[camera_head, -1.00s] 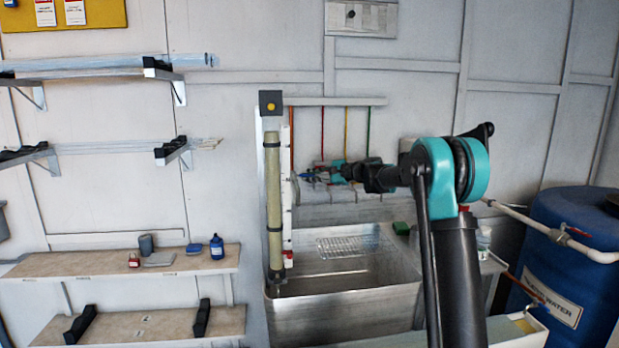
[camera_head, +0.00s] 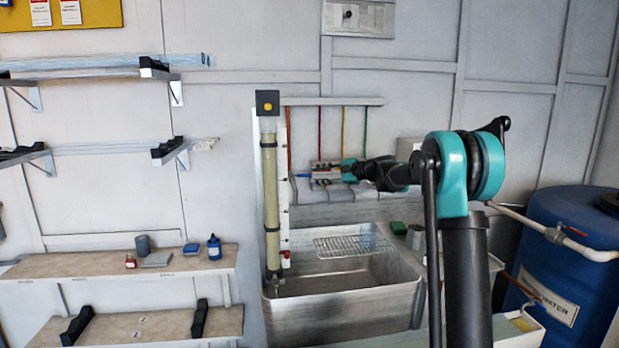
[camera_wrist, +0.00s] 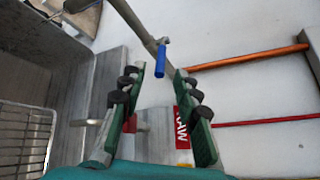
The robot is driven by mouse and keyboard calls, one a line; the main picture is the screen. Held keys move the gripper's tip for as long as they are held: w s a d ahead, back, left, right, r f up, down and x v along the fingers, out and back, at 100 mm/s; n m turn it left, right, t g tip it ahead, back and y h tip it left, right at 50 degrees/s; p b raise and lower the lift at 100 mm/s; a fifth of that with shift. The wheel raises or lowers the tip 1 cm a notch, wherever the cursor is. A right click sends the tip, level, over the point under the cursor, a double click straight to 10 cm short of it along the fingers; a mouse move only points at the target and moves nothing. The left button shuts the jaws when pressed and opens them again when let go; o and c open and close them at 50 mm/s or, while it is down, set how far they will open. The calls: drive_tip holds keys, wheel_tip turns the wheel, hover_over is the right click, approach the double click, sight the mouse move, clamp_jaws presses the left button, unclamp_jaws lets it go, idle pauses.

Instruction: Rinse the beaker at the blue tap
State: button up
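My gripper (camera_wrist: 161,72) is at the row of taps on the wall above the sink in the head view (camera_head: 328,173). Its two green fingers are spread apart. The blue tap lever (camera_wrist: 160,61) stands between or just beyond the fingertips in the wrist view, with a visible gap to the right finger; I cannot tell whether it touches the left one. The lever also shows as a small blue spot in the head view (camera_head: 301,176). A small grey vessel (camera_head: 414,237) stands right of the sink; I cannot tell whether it is the beaker.
The metal sink (camera_head: 340,302) lies below the taps, with a wire rack (camera_head: 352,245) at its back. A green sponge (camera_head: 398,228) lies beside the grey vessel. An orange pipe (camera_wrist: 250,57) and a red pipe (camera_wrist: 265,121) run close to my gripper. A blue barrel (camera_head: 572,240) stands right.

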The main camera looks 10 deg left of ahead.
drive_tip(key=v, duration=0.6)
drive_tip(key=shift+d, duration=0.35)
drive_tip(key=shift+s+r, duration=0.1)
drive_tip(key=shift+s, duration=0.05)
drive_tip(key=shift+s, duration=0.1)
